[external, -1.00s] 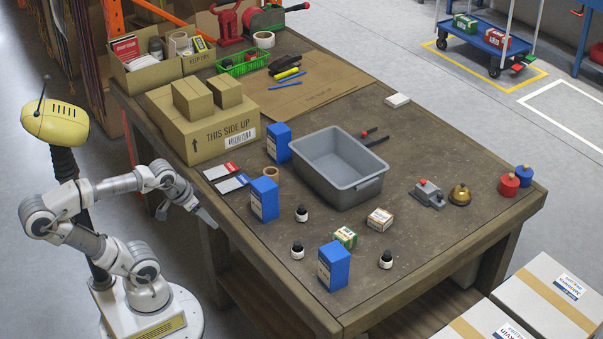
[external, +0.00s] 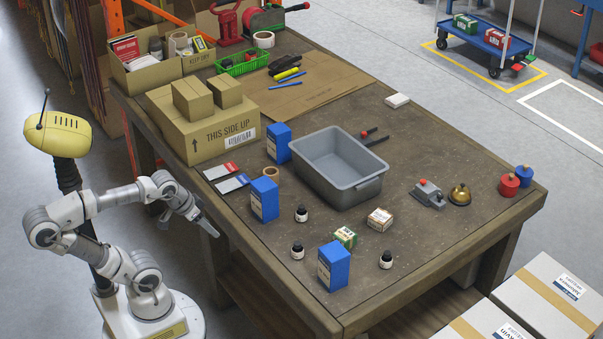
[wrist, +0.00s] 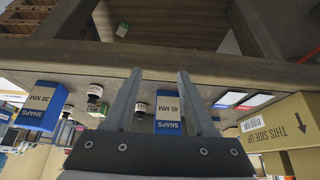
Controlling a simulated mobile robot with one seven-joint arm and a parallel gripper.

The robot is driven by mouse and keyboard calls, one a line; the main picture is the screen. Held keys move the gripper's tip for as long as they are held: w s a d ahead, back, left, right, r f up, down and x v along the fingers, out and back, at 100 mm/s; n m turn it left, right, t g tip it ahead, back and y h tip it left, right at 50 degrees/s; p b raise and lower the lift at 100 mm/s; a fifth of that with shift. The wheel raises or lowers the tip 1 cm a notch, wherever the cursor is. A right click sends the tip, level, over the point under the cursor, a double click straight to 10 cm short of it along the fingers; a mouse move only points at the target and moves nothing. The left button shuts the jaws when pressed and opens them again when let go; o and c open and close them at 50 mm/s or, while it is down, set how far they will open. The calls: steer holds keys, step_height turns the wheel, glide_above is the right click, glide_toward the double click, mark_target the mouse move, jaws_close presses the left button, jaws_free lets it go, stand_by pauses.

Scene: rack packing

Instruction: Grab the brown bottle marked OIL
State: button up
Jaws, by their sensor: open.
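Three small dark bottles with white labels stand upright on the table: one near the front blue box (external: 301,214), one closer to the front edge (external: 297,249), one right of the other blue box (external: 386,259). I cannot read their labels, so I cannot tell which is marked OIL. Dark bottles also show in the wrist view, at left (wrist: 92,88) and behind my left finger (wrist: 141,107). My gripper (external: 212,231) is open and empty, beside the table's left edge and apart from every bottle. Its two fingers show in the wrist view (wrist: 158,76).
Blue SNAPS boxes (external: 264,199) (external: 333,267) stand near the bottles, with a small green box (external: 345,237) between. A grey bin (external: 327,183) sits mid-table. A large carton (external: 206,138) is at the back left. The table edge (external: 272,281) lies between my gripper and the bottles.

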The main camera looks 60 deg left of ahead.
steer(key=shift+o, duration=0.5)
